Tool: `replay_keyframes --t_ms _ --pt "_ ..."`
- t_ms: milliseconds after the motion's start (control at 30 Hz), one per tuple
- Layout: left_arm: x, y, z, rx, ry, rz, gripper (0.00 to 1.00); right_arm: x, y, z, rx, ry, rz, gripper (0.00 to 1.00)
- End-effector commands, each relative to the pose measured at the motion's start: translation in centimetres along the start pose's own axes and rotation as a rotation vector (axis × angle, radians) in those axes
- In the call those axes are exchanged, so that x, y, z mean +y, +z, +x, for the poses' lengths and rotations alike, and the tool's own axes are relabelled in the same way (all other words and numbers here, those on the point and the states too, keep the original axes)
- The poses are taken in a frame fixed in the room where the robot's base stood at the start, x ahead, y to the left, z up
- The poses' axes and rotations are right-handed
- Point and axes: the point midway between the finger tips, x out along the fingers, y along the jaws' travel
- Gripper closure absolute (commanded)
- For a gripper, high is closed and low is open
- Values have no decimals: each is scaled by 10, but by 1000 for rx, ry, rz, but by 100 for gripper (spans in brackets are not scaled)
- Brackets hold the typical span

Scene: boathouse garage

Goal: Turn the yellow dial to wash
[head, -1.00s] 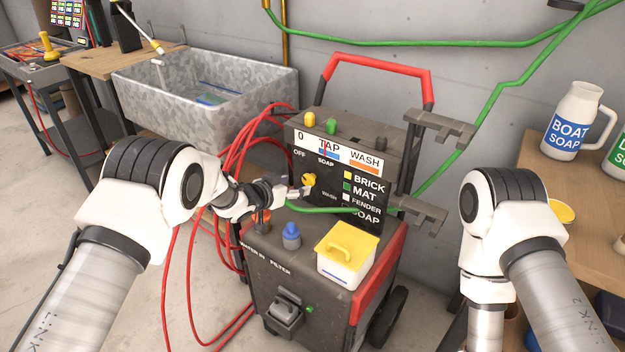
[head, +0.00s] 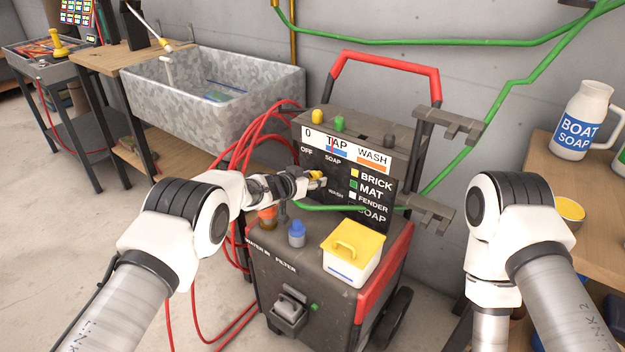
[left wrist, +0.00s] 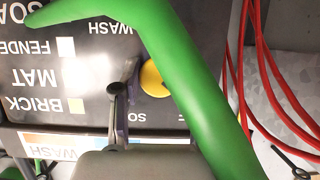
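The yellow dial (head: 317,174) is on the dark front panel (head: 345,192) of the washer, with the words OFF, SOAP and WASH around it. My left gripper (head: 312,183) is right at the dial and covers part of it. In the left wrist view the panel appears upside down, and the dial (left wrist: 152,79) is half hidden by a green hose. One finger of my left gripper (left wrist: 121,100) shows beside the dial; the other is hidden, so its opening and any grip are unclear. The dial's pointer direction cannot be read. My right gripper is out of view.
A green hose (head: 325,207) crosses the panel just below the dial. A blue knob (head: 297,234) and a yellow-lidded box (head: 352,256) sit on the ledge below. Red hoses (head: 243,150) hang at the left. A metal sink (head: 270,92) stands behind.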

Motion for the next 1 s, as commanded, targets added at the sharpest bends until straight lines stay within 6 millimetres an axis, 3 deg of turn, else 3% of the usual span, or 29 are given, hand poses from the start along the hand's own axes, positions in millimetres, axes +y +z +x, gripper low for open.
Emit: replay_keyframes --t_ms 467,667,1000 --pt "1 2 1 0 -40 100 92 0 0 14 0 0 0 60" --pt "1 6 3 1 -93 228 92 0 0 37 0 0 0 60" --pt "2 8 4 2 -187 451 92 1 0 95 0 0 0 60"
